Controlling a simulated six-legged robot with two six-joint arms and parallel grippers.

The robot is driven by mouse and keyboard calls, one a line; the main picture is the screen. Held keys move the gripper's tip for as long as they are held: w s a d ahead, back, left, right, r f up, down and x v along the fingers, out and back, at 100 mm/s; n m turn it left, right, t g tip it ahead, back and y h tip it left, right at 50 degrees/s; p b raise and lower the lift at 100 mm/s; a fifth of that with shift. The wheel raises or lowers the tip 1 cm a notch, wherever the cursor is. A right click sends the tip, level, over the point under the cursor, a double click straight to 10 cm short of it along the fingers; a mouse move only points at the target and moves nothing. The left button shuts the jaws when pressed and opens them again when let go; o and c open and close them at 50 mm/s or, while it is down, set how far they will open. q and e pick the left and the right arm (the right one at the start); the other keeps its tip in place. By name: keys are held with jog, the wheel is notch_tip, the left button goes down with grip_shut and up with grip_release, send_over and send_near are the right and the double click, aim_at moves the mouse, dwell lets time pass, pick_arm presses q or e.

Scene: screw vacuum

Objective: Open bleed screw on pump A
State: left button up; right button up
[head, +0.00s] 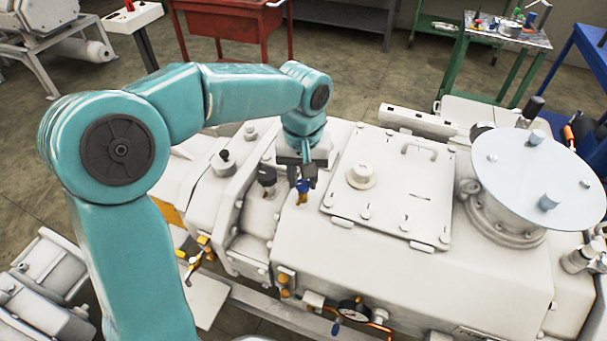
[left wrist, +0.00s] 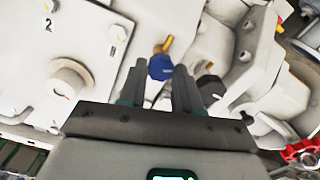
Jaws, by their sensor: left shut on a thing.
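A white pump (head: 400,270) fills the middle of the head view. A small blue-capped screw with a brass end (head: 302,187) stands on its top, left of a bolted cover plate. It also shows in the left wrist view (left wrist: 161,68), its brass end pointing away from the gripper. My left gripper (head: 300,176) points down from above, shut on the blue-capped screw. In the left wrist view its two dark fingers (left wrist: 158,90) lie on either side of the screw. The fingers hide part of the screw. My right gripper is in neither view.
A black knob (head: 266,176) stands close left of the gripper. The bolted cover plate (head: 388,200) with a raised round boss is to the right, and a round pale disc (head: 540,175) beyond it. A gauge (head: 353,310) sits on the front side.

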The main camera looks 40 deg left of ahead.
aim_at(302, 183)
pick_arm(q)
jog(key=n, duration=0.5)
jog(key=shift+n, duration=0.3)
jog(key=n, duration=0.4)
jog(key=shift+a+n, duration=0.1)
jog(key=shift+n, duration=0.2)
jog(key=shift+r, duration=0.1)
jog(key=o, duration=1.1)
jog(key=shift+s, duration=0.1)
jog(key=shift+c, duration=0.2)
notch_tip(302, 183, up, 16)
jog(key=p, duration=0.2)
jog(key=shift+r, duration=0.15)
